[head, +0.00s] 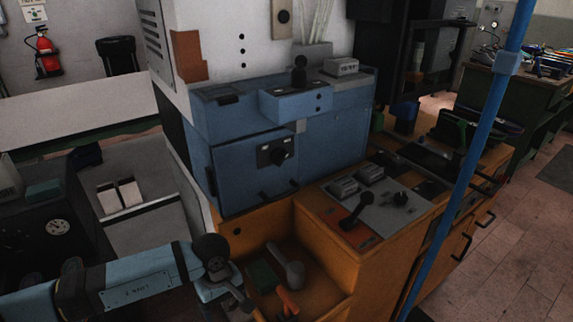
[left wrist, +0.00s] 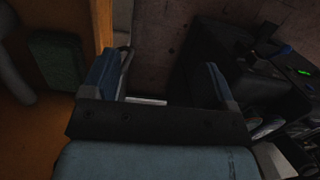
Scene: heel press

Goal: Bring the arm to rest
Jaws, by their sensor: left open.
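My left arm comes in from the lower left of the head view. Its left gripper (head: 236,299) is at the bottom, beside the left edge of the wooden bench and its open tray (head: 330,290). In the left wrist view the two fingers of the left gripper (left wrist: 163,75) stand well apart with nothing held between them. The blue heel press (head: 235,175) stands behind and above the gripper, clear of it. My right gripper is not in view.
The tray holds a green block (head: 264,276), a grey-handled tool (head: 291,268) and an orange-handled tool (head: 287,301), close to the gripper. A dark machine with a gauge (head: 58,227) stands at left. A blue post (head: 465,165) crosses the right side. Floor (head: 520,235) is clear at far right.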

